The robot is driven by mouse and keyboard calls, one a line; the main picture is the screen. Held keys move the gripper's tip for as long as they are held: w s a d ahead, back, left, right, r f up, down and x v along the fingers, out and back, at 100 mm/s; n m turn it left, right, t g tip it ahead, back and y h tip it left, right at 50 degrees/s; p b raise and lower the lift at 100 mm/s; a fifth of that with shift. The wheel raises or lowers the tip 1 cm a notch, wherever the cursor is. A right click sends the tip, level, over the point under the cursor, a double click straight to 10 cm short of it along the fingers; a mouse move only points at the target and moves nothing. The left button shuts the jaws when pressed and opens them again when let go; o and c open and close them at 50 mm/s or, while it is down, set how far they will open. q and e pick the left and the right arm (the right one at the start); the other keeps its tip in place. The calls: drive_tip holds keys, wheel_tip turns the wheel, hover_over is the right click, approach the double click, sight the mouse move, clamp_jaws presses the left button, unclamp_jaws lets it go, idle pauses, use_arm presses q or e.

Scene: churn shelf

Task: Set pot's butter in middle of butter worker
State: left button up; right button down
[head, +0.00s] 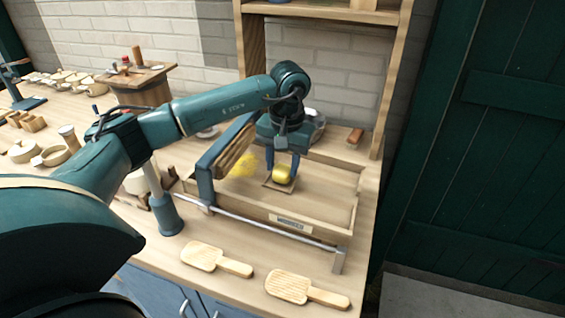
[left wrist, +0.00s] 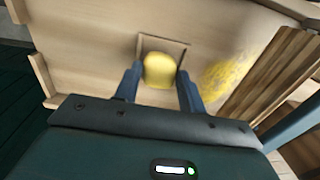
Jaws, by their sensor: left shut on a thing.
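The butter (head: 282,174) is a small yellow lump in the head view, between the fingers of my left gripper (head: 282,166). In the left wrist view the butter (left wrist: 159,70) sits between the two blue fingertips, and the gripper is shut on it. It is at a small square outline (head: 270,187) on the floor of the butter worker (head: 325,211), a shallow wooden tray. I cannot tell whether the butter touches the floor. The pot is not clearly identifiable. My right gripper is not in view.
A ribbed wooden roller (head: 232,152) on a blue frame stands left of the square, near a yellow smear (head: 243,164). Two wooden paddles (head: 204,257) (head: 290,287) lie in front. A shelf upright (head: 390,85) rises behind.

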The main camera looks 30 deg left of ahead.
use_arm(q)
drive_tip(key=o, duration=1)
drive_tip(key=c, duration=0.4)
drive_tip(key=shift+r+p, duration=0.75)
drive_tip(key=shift+r, duration=0.35)
drive_tip(key=shift+d+r+p, duration=0.2)
drive_tip(key=shift+r+p, duration=1.05)
drive_tip(key=shift+r, duration=0.75)
